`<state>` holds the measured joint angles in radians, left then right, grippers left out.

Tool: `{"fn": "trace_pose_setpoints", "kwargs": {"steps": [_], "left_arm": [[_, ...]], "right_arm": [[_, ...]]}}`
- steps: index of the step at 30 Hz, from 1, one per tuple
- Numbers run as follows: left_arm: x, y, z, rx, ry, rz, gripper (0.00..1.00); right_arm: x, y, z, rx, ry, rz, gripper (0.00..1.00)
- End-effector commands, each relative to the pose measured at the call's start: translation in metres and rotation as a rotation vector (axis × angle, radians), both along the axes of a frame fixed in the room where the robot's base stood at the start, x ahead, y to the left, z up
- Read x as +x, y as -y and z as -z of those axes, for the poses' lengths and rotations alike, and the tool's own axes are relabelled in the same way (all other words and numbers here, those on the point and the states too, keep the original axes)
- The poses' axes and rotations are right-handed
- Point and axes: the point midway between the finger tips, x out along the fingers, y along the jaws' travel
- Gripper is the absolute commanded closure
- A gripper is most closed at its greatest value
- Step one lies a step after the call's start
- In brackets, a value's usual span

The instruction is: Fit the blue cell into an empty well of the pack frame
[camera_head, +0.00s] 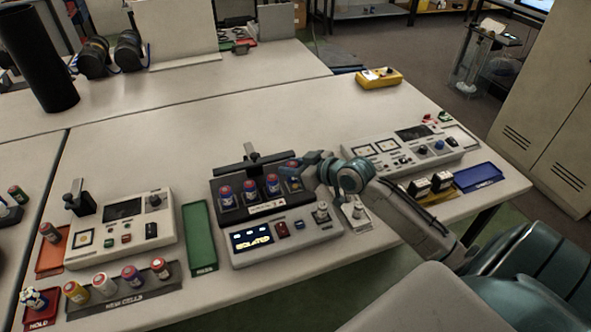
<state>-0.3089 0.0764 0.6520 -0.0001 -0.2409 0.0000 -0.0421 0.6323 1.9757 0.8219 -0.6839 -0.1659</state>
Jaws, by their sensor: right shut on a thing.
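The black pack frame (232,214) stands at the middle of the table. Several blue cells with red tops, such as one cell (250,189), stand upright in a row in it. My right gripper (301,172) is at the frame's right end, shut on a cell that its fingers largely hide. I cannot tell whether that cell is seated in a well or above it. Another blue cell (132,276) stands in the new cells rack (125,304) at the front left. My left gripper is not in view.
In front of the frame, a grey console (290,243) reads "ISOLATED". A green tray (199,236) and a tester (122,236) lie to its left. A meter panel (410,147) and blue tray (477,177) are to the right.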

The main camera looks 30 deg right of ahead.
Motion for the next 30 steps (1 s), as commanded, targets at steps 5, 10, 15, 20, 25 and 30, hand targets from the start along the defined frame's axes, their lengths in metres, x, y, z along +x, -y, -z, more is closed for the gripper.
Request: {"fn": "trace_pose_setpoints", "kwargs": {"steps": [5,10,15,20,25,30], "left_arm": [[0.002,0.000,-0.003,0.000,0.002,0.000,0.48],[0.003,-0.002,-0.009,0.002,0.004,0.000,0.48],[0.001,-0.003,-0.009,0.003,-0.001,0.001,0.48],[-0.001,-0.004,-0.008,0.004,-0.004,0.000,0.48],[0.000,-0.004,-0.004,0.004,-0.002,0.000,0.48],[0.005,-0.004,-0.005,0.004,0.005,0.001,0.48]], "right_arm": [[0.007,0.013,0.000,0.000,0.000,0.001,0.94],[0.007,0.014,0.025,0.006,-0.002,0.003,0.94],[0.008,0.014,0.036,0.002,0.001,0.001,0.94],[0.007,0.014,0.036,0.001,0.002,0.000,0.94],[0.007,0.014,0.042,0.001,0.002,0.000,0.94],[0.007,0.014,0.042,0.001,0.001,0.000,0.61]]}}
